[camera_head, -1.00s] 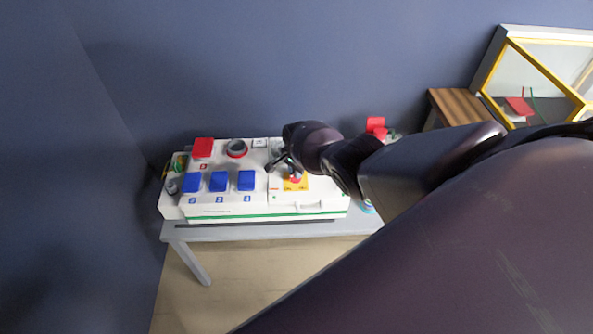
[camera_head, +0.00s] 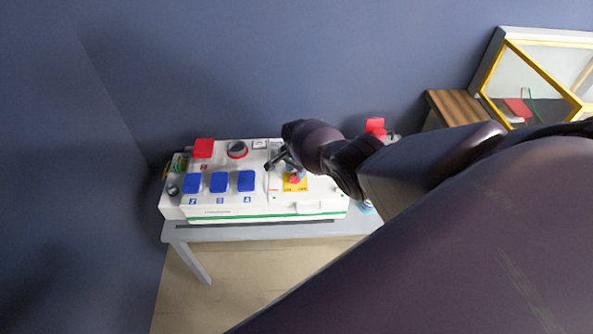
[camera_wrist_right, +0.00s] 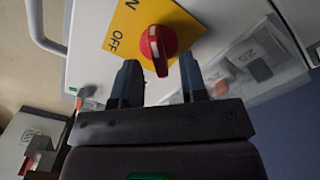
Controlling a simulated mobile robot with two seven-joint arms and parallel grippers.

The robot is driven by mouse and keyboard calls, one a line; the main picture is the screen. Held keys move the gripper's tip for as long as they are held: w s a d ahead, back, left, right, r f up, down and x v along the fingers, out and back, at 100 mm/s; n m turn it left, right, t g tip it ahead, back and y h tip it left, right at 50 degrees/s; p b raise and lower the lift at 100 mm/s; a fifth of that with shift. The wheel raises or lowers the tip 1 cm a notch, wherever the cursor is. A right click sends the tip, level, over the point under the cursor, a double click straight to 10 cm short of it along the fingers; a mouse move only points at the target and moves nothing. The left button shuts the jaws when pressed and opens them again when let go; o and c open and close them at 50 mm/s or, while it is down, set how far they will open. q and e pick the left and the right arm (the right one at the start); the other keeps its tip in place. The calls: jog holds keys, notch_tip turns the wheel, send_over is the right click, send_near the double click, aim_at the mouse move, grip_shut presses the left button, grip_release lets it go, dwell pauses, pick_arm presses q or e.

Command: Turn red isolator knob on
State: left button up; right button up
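The red isolator knob (camera_wrist_right: 158,45) sits on a yellow plate (camera_wrist_right: 122,25) marked OFF, on the white box. In the right wrist view it lies just ahead of the fingertips, near the middle of the gap. My right gripper (camera_wrist_right: 161,72) is open, with one dark finger on each side below the knob. I cannot tell whether a finger touches it. In the head view my right gripper (camera_head: 280,163) is over the box, partly hiding the knob; the yellow plate (camera_head: 297,186) shows under it. My left gripper is not in view.
The white box (camera_head: 230,211) stands on a grey table (camera_head: 250,232) against a blue wall. Blue socket covers (camera_head: 219,182), a red cover (camera_head: 203,148) and a round socket (camera_head: 237,149) are left of the gripper. A wooden stool (camera_head: 455,107) and yellow-framed case (camera_head: 530,75) are at right.

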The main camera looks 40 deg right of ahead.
notch_tip(320, 180, up, 8)
jog(key=p, duration=0.4)
jog(key=shift+f, duration=0.15)
jog(key=shift+r+p, duration=0.5)
jog(key=shift+r, duration=0.45)
